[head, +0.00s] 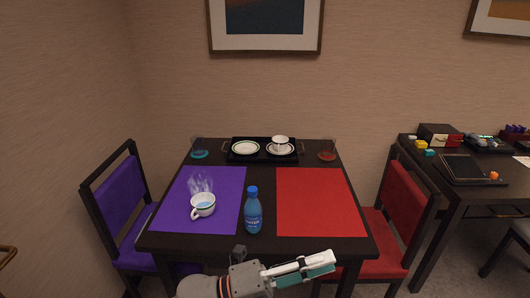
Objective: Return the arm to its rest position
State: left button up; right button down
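My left gripper (328,263) is low in the head view, in front of the table's near edge, with its fingers pointing right. Its white and teal finger parts overlap from this angle, so I cannot tell whether it is open or shut. I see nothing held in it. My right gripper is not in view. A blue water bottle (253,214) stands upright on the dark table (261,226), between the purple mat (226,187) and the red mat (315,198). A steaming white cup (203,206) with blue liquid stands on the purple mat.
A black tray (263,157) at the back holds a plate and a cup on a saucer. Glasses stand on both sides of it. A purple chair (120,205) is left and a red chair (403,206) right. A cluttered side table (450,188) stands far right.

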pick_arm(q)
jog(key=w+a+f+n+t+y, duration=0.3)
jog(key=a+f+n+t+y, duration=0.4)
jog(key=n, duration=0.4)
jog(key=w+a+f+n+t+y, duration=0.35)
jog(key=a+f+n+t, duration=0.3)
jog(key=a+n, duration=0.4)
jog(key=s+a+f+n+g+y, duration=0.3)
jog(key=s+a+f+n, duration=0.2)
jog(key=f, duration=0.5)
jog(key=s+a+f+n+g+y, duration=0.3)
jog(key=s+a+f+n, duration=0.3)
jog(key=s+a+f, duration=0.2)
notch_tip(320, 180, down, 2)
jog(key=shift+s+a+f+y, duration=0.15)
jog(key=shift+s+y, duration=0.6)
jog(key=shift+s, duration=0.25)
